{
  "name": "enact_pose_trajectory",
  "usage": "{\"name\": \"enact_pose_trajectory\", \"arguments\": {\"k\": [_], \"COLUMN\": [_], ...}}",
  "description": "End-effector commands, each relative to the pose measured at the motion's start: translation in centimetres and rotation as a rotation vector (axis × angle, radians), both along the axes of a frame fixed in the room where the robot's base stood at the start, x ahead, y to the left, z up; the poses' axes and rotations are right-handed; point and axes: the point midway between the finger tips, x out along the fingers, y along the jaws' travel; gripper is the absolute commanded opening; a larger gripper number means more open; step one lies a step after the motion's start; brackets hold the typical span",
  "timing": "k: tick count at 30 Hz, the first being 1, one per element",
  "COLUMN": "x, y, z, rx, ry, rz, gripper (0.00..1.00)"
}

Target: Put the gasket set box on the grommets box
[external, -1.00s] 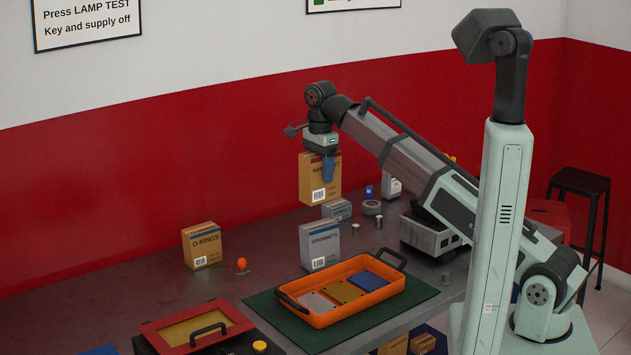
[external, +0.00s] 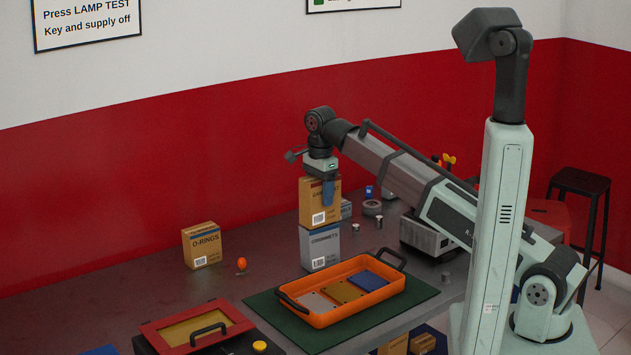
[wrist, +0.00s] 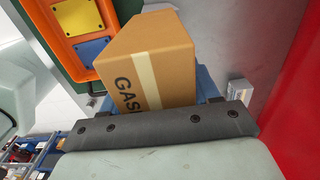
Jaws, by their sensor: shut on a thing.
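The gasket set box (external: 317,205) is a tan-orange carton with a white label. My gripper (external: 328,190) is shut on it from above and holds it upright. In the wrist view the gasket set box (wrist: 150,65) fills the middle, with "GAS" readable. The grommets box (external: 320,248) is grey with a blue band and stands upright on the bench. The gasket box's lower edge appears at the top of the grommets box. I cannot tell whether they touch. The grommets box is hidden in the wrist view.
An orange tray (external: 338,317) with coloured plates lies on a green mat (external: 425,291) in front. The O-rings box (external: 202,246) stands to the left, beside an orange knob (external: 241,263). A small grey box (external: 346,209) is just behind. Bench space between the O-rings and grommets boxes is mostly clear.

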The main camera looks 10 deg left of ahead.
Motion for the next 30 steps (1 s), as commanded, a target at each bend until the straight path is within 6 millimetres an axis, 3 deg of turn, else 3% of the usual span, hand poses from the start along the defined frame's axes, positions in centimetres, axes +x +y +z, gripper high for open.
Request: {"name": "enact_pose_trajectory", "arguments": {"k": [10,11,18,30], "x": [0.0,0.0,0.0,0.0], "y": [0.0,0.0,0.0,0.1], "z": [-0.8,-0.8,-0.8,0.2], "rx": [0.0,0.001,0.0,0.001], "ry": [0.0,-0.001,0.0,-0.001], "rz": [0.0,0.0,0.0,0.0], "gripper": [0.22,0.63,0.86,0.86]}}
